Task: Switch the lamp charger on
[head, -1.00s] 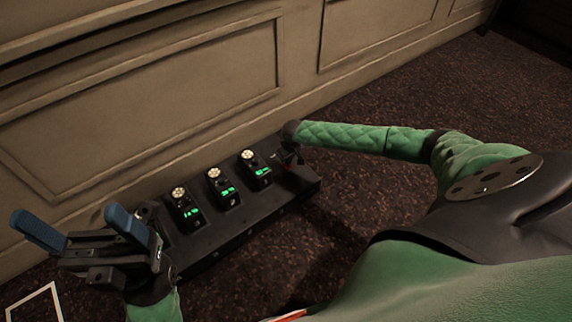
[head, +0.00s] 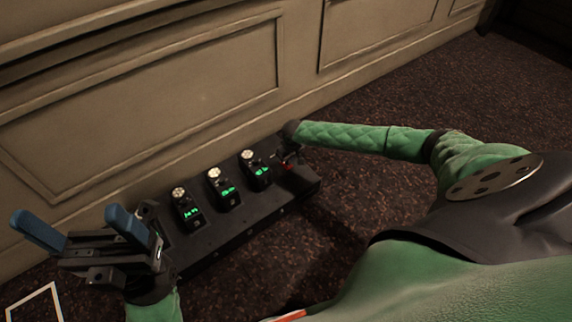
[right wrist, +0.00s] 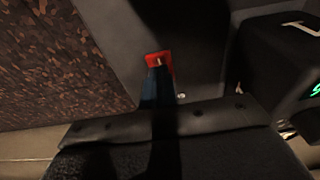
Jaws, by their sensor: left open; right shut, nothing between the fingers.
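The lamp charger (head: 224,244) is a long black base on the floor along the wall. A red switch (head: 287,168) is at its right end, and it also shows in the right wrist view (right wrist: 158,58) with a small light mark on it. My right gripper (right wrist: 157,78) is shut and empty, its blue fingertips right at the switch; I cannot tell whether they touch it. In the head view the right gripper (head: 289,157) is dark and small. My left gripper (head: 68,214) is open and empty near the charger's left end.
Three black lamp units with green displays, left (head: 186,209), middle (head: 221,189) and right (head: 255,171), stand in the charger. A panelled wall (head: 150,100) is close behind. The dark carpet (head: 340,220) is clear in front.

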